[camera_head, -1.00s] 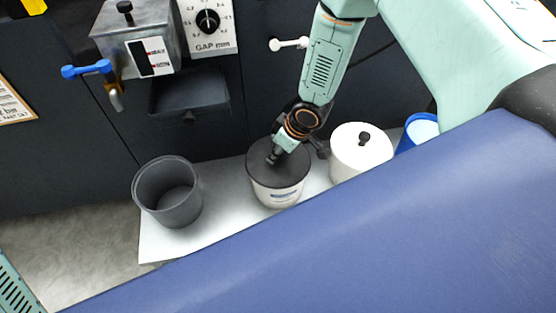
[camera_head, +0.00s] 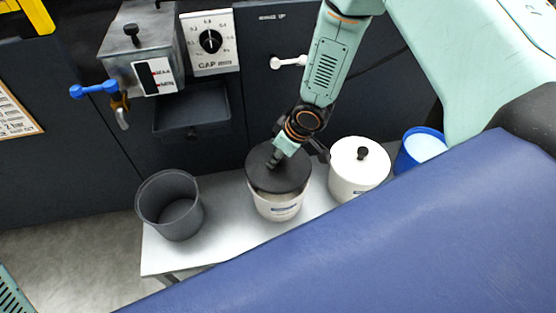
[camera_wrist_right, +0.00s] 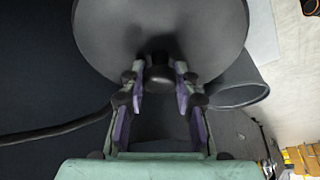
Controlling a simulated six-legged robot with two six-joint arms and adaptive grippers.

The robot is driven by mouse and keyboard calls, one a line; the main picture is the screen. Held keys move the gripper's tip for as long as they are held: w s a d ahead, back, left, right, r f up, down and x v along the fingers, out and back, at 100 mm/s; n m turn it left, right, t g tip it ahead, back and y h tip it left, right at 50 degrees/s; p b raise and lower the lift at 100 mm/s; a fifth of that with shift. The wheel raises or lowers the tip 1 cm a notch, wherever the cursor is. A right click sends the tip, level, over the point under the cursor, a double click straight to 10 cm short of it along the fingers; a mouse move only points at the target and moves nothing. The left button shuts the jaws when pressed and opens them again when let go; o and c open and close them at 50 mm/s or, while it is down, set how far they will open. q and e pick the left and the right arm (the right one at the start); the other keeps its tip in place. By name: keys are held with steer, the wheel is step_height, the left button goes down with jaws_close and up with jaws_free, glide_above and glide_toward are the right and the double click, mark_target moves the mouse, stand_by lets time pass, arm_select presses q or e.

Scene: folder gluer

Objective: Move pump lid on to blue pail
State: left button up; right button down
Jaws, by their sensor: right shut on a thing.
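The dark round lid (camera_head: 272,171) is over the cream pail (camera_head: 278,207) on the white bench. My right gripper (camera_head: 275,158) is shut on the lid's knob, seen in the right wrist view (camera_wrist_right: 160,78) between both fingers. The lid (camera_wrist_right: 160,30) fills the top of that view. The lid appears raised slightly above the pail, with more of the pail's rim showing below it. The blue pail (camera_head: 406,158) stands at the right end, open, with pale contents showing; the blue bench-like body in front partly hides it. My left gripper is not in view.
A white pail with a white lid and black knob (camera_head: 359,163) stands between the cream pail and the blue pail. An empty grey bucket (camera_head: 155,205) is at the left. A metal box with a blue-handled tap (camera_head: 142,60) and a gap dial (camera_head: 209,42) are behind.

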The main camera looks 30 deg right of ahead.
step_height(320, 180, up, 6)
steer(key=shift+f+p, duration=0.15)
steer(key=shift+p, duration=1.1)
steer(key=shift+r+p, duration=2.1)
steer(key=shift+p, duration=0.25)
steer(key=shift+a, duration=0.1)
